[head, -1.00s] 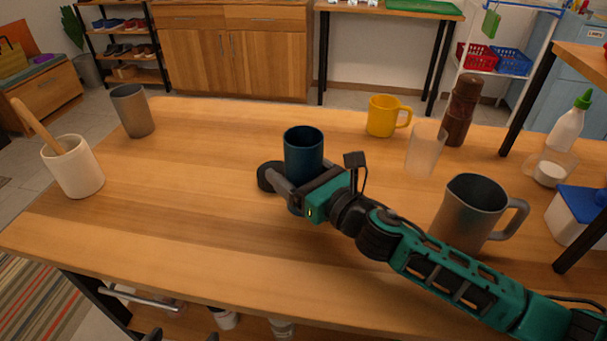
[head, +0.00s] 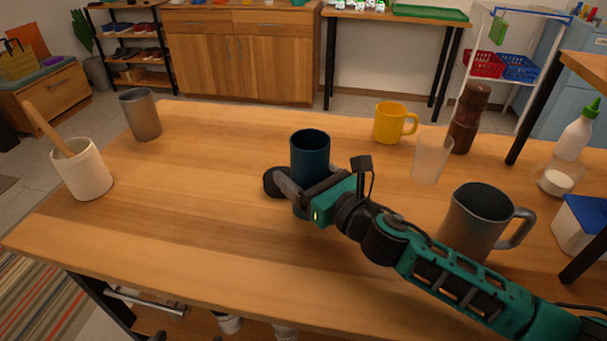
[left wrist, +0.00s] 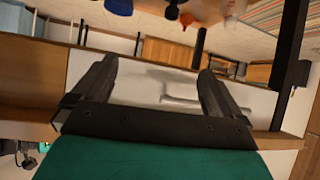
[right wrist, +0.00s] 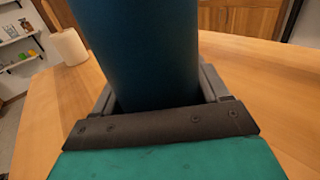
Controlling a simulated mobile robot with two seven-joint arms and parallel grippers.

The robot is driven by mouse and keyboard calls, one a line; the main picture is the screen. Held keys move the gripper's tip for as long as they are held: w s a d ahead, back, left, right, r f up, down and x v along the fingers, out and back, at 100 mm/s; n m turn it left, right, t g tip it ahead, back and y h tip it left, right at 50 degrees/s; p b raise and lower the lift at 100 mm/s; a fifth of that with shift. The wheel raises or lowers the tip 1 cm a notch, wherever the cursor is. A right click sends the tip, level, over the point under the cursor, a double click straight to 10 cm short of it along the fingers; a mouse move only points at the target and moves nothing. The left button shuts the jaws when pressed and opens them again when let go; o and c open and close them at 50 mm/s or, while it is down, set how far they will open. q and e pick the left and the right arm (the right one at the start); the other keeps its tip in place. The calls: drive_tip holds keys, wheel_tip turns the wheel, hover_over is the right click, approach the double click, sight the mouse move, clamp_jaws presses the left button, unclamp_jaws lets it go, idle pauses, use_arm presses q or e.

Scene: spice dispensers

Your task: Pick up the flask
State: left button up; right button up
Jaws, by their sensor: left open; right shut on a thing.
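The flask seems to be the dark blue cylinder (head: 311,152), upright near the middle of the table. My right gripper (head: 285,188) is shut on its lower part, coming from the right. In the right wrist view the flask (right wrist: 145,50) fills the space between the fingers. My left gripper (left wrist: 155,80) shows only in its own wrist view. It is open and empty, facing a white drawer front (left wrist: 140,88) with a metal handle (left wrist: 192,102).
On the wooden table (head: 200,230) stand a yellow mug (head: 389,123), a frosted cup (head: 430,160), a brown mill (head: 466,120) and a grey pitcher (head: 470,220) close to my right arm. A grey cup (head: 141,116) and white utensil pot (head: 84,172) stand left. The table's left front is clear.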

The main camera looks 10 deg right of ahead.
drive_tip(key=shift+r+p, duration=0.35)
drive_tip(key=shift+r, duration=0.5)
use_arm(q)
drive_tip(key=shift+y, duration=0.4)
drive_tip(key=shift+s+a+r+p, duration=0.25)
drive_tip(key=shift+a+r+p, duration=0.35)
drive_tip(key=shift+p, duration=0.6)
drive_tip(key=shift+s+a+r+p, duration=0.2)
drive_tip(key=shift+a+r+p, duration=0.2)
drive_tip(key=shift+r+p, duration=0.6)
drive_tip(key=shift+s+a+r+p, duration=0.25)
drive_tip(key=shift+a+r+p, duration=0.2)
drive_tip(key=shift+p, duration=0.95)
use_arm(e)
wheel_tip(320, 180, up, 18)
drive_tip(key=shift+f, duration=0.2)
